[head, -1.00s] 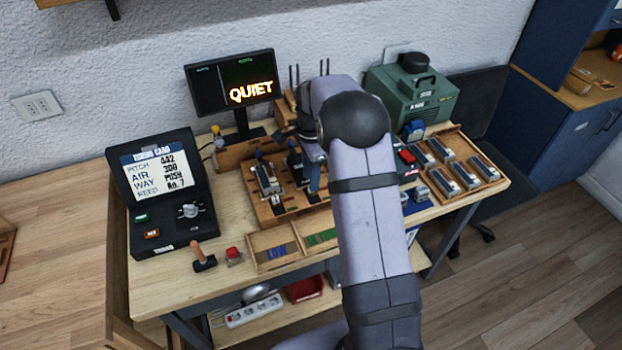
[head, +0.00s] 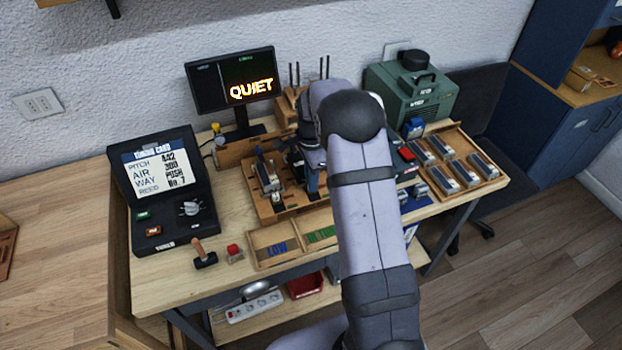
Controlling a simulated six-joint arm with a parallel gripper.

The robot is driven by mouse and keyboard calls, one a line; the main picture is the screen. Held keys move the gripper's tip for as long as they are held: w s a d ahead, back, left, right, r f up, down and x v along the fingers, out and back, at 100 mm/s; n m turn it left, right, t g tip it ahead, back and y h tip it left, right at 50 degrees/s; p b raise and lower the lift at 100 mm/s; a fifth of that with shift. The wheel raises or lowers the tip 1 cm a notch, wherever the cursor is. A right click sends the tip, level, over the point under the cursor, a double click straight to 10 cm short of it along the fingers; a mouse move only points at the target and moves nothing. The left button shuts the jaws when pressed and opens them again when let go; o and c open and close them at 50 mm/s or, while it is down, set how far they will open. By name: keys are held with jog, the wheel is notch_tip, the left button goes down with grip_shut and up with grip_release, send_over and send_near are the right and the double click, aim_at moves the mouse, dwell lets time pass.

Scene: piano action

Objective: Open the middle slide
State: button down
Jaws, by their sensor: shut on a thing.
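The wooden action board (head: 255,198) lies on the bench, with dark and metal upright parts on it. One such block (head: 268,176) stands at its left side. My gripper (head: 312,188) points down at the right part of the board, near the middle of the bench. It is shut on a small part there, apparently the middle slide, but my own wrist and arm hide most of the grip. I cannot tell how far the slide is drawn out.
A black case with a card (head: 150,168) stands at the left, and a monitor (head: 232,82) reading QUIET is behind. A two-part tray (head: 262,262) lies in front. A green machine (head: 412,92) and a tray of blocks (head: 490,183) are at the right.

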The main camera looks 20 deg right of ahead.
jog(key=shift+s, duration=1.8)
jog(key=c, duration=1.8)
grip_release()
jog(key=shift+s, duration=0.15)
jog(key=shift+r+b, duration=0.45)
jog(key=shift+r, duration=0.05)
notch_tip(320, 180, up, 6)
jog(key=b, duration=0.1)
jog(key=shift+r+b, duration=0.2)
jog(key=shift+b, duration=0.1)
